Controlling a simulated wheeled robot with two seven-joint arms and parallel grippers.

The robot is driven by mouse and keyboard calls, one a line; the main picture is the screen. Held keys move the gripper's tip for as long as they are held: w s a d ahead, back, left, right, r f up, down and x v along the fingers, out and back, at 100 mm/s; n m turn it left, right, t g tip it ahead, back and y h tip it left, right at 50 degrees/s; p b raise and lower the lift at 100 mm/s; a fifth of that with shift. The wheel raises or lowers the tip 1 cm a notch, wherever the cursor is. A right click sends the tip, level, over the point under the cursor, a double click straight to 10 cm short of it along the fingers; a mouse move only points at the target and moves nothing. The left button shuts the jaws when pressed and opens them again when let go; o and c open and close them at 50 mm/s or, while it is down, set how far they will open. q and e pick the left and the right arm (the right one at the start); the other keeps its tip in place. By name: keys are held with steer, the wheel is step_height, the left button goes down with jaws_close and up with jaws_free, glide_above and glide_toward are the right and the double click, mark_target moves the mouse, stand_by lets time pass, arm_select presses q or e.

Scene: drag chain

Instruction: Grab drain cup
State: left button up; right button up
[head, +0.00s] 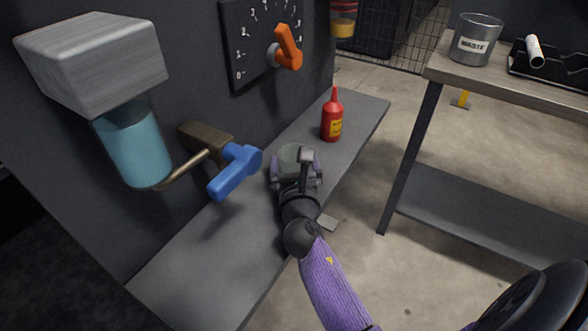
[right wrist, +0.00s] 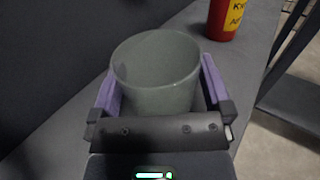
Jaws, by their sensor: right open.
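The drain cup (right wrist: 155,75) is a grey-green, open-topped cup standing upright on the grey shelf (head: 200,265). In the head view the cup (head: 290,158) is partly hidden behind my right gripper (head: 296,168). In the right wrist view my right gripper (right wrist: 160,92) is open, with its purple fingers on the left and right sides of the cup. I cannot tell whether the fingers touch it. My left gripper is not in view.
A red bottle (head: 331,118) stands behind the cup. An orange knob (head: 287,48) is on the wall dial.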

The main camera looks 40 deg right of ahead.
steer(key=c, duration=1)
